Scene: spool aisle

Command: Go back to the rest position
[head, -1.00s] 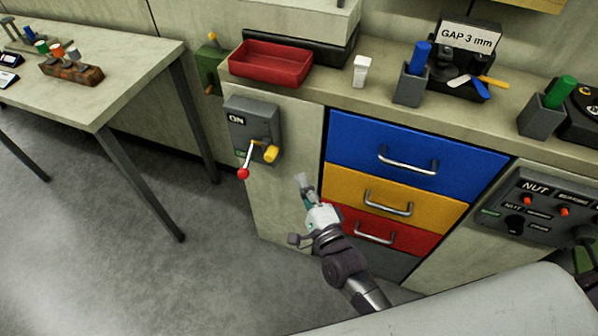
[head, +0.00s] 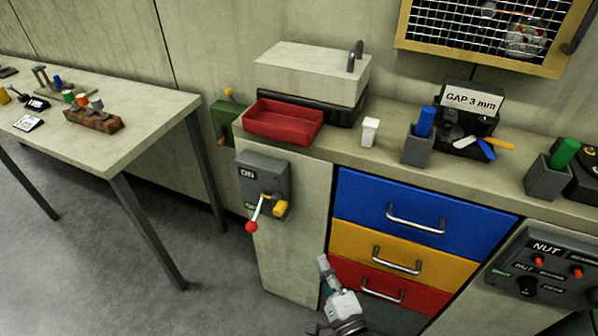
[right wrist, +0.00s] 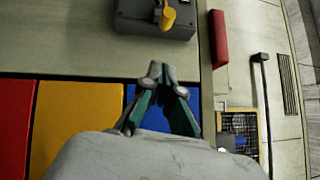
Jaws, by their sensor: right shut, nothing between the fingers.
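My right gripper (head: 322,262) is low in front of the cabinet, left of the yellow and red drawers in the head view. In the right wrist view its fingertips (right wrist: 161,68) meet, shut and empty. The grey switch box (head: 263,182) on the cabinet's side panel has a lever with a red knob (head: 251,227) hanging down and a yellow knob (head: 280,208). The gripper is below and right of it, apart from it. My left gripper is not in view.
The cabinet holds a blue drawer (head: 420,212), a yellow drawer (head: 400,250) and a red drawer (head: 385,287). A red tray (head: 283,124) and a white block (head: 370,132) stand on the counter. A table (head: 150,115) is at left; the grey floor between is clear.

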